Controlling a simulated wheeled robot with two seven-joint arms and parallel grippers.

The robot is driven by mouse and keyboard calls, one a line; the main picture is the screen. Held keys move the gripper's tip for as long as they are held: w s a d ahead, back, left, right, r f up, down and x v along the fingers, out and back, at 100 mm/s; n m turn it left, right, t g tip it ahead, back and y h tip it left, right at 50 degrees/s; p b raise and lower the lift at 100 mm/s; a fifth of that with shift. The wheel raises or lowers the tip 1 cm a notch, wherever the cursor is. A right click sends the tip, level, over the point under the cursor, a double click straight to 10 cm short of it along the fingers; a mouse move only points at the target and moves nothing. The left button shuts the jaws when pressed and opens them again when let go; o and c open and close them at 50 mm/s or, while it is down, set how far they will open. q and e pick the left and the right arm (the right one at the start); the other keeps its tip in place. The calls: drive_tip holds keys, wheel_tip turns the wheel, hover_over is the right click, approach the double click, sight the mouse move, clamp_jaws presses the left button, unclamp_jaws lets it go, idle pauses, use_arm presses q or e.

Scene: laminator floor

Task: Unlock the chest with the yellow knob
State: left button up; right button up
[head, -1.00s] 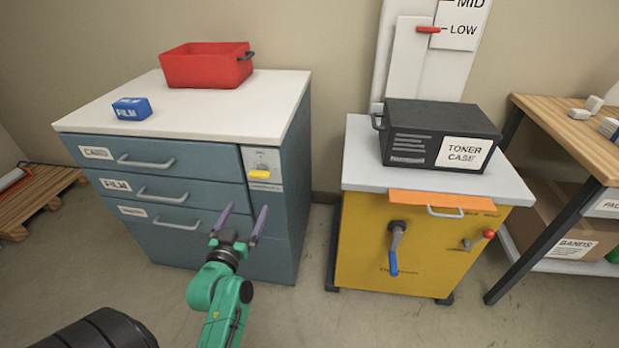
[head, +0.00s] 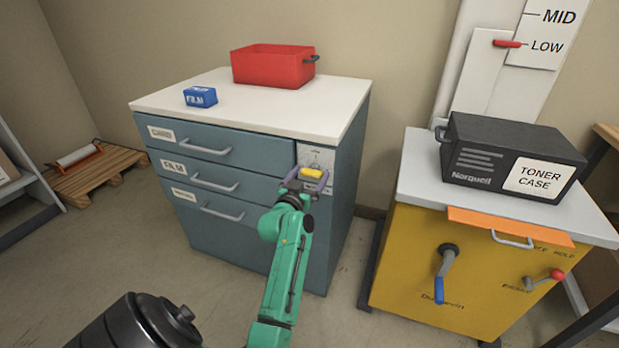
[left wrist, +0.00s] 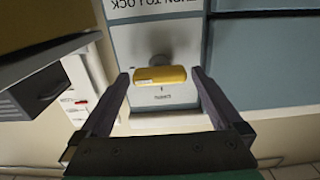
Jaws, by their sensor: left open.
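The blue-grey chest (head: 240,229) has several drawers with grey handles and a white top. The yellow knob (head: 312,174) sits on a pale lock plate (head: 318,157) at its upper right front. The knob lies level, with its long side across. My left gripper (head: 306,181) is open at the knob. In the left wrist view the yellow knob (left wrist: 160,75) is between the two purple fingers (left wrist: 158,95), with a gap on each side. Whether the fingertips reach past the knob is hard to tell. My right gripper is not in view.
A red bin (head: 272,66) and a blue film box (head: 200,97) stand on the chest. To the right is a yellow cabinet (head: 400,270) with a blue-handled crank and a red-tipped lever, and a black toner case (head: 480,150) on top. A pallet (head: 100,172) lies far left.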

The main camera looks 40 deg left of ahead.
use_arm(q)
drive_tip(key=c, duration=1.2)
